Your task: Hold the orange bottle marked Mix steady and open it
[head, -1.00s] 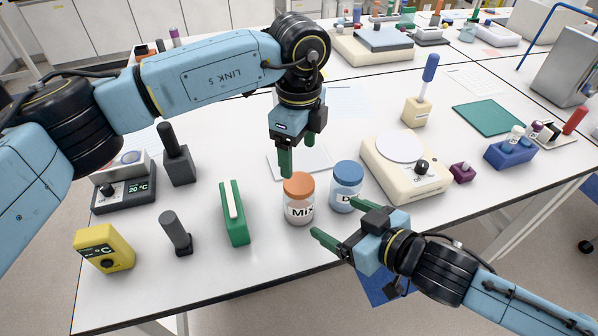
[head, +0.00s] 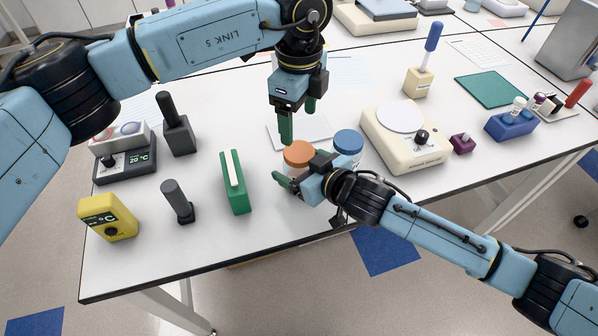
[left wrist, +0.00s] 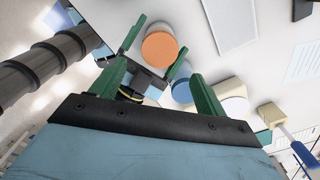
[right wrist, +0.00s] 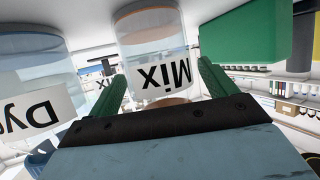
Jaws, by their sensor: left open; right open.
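The Mix bottle has an orange lid (head: 298,154) and stands upright on the table; my right gripper covers much of its body in the head view. Its white label reads Mix, upside down, in the right wrist view (right wrist: 160,72). My right gripper (right wrist: 162,72) is open and level with the bottle, its fingers on either side of the body; contact cannot be told. In the left wrist view the orange lid (left wrist: 160,47) lies between the right fingertips. My left gripper (head: 298,118) is open, empty and pointing down, above and slightly behind the lid.
A blue-lidded bottle (head: 348,142) stands close right of the Mix bottle, beside my right gripper. A cream balance (head: 405,140) is to the right. A white sheet (head: 315,130) lies behind. The table's front edge is near.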

